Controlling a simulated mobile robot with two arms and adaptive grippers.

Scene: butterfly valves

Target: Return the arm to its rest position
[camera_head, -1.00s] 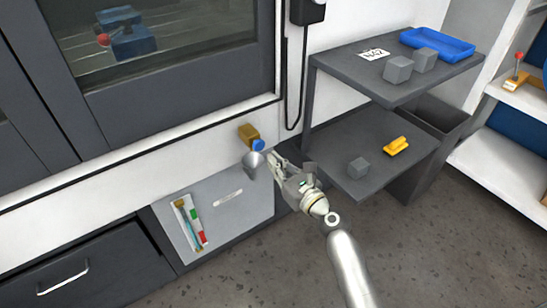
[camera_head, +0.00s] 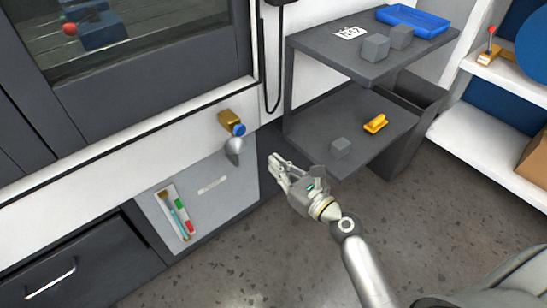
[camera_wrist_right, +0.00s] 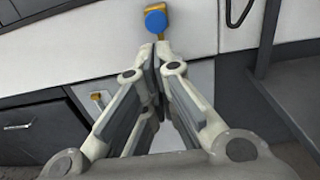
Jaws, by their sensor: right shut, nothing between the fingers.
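My right arm comes in from the lower right of the head view. Its gripper (camera_head: 276,170) is shut and empty, out in front of the machine's lower panel. The right wrist view shows its two fingers (camera_wrist_right: 157,50) together, with nothing between them. The valve also shows beyond the fingertips in the wrist view (camera_wrist_right: 156,20). My left gripper is not in view.
A grey two-level shelf stand (camera_head: 350,60) stands right of the gripper, holding grey cubes (camera_head: 375,47), a blue tray (camera_head: 417,20) and a yellow object (camera_head: 375,123). White shelves (camera_head: 490,135) are at the far right. A drawer (camera_head: 70,270) is at lower left. The floor below is clear.

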